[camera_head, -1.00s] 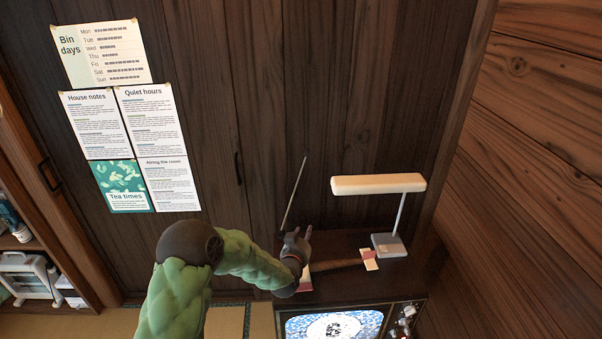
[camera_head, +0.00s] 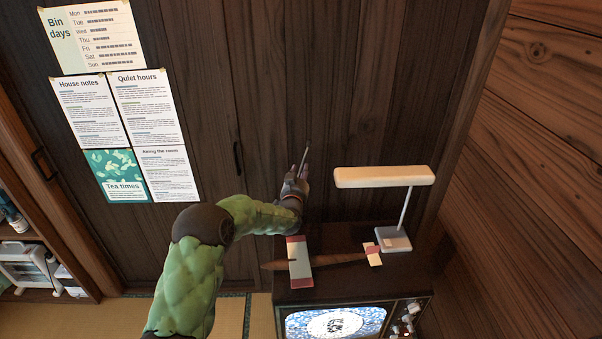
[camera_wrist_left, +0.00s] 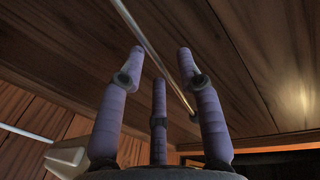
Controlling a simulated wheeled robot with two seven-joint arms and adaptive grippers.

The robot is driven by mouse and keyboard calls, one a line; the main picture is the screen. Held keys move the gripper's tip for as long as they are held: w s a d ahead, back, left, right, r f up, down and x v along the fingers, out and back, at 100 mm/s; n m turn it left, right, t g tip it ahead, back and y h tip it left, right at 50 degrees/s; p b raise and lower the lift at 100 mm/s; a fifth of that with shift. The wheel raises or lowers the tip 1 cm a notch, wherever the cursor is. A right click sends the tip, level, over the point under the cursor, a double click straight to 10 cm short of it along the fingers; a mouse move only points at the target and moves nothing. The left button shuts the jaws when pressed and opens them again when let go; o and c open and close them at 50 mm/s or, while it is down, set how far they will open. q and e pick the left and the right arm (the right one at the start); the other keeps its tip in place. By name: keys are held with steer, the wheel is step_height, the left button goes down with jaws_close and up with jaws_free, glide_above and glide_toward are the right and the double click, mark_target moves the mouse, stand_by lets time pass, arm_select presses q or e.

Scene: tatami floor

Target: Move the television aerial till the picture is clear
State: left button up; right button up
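The television's screen (camera_head: 335,323) shows at the bottom of the head view, cut off by the frame edge. It shows a round test figure in bluish-white speckle. The aerial is a thin metal rod; its upper end (camera_head: 306,152) sticks up past my left gripper (camera_head: 296,183), which hides the lower part. In the left wrist view the rod (camera_wrist_left: 153,55) runs slantwise past the fingers of the gripper (camera_wrist_left: 160,65). The fingers stand apart, open, and I cannot tell whether any touches the rod. My right gripper is not in view.
A desk lamp (camera_head: 384,177) stands at the right on the dark cabinet top (camera_head: 330,238). A banded card (camera_head: 300,262) and a brown wooden stick (camera_head: 340,261) lie there too. Knobs (camera_head: 407,318) sit beside the screen. Notices (camera_head: 90,105) hang on the wooden wall.

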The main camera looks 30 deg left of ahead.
arm_select(q)
steer(key=shift+x, duration=0.8)
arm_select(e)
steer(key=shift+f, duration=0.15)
arm_select(q)
jaws_close()
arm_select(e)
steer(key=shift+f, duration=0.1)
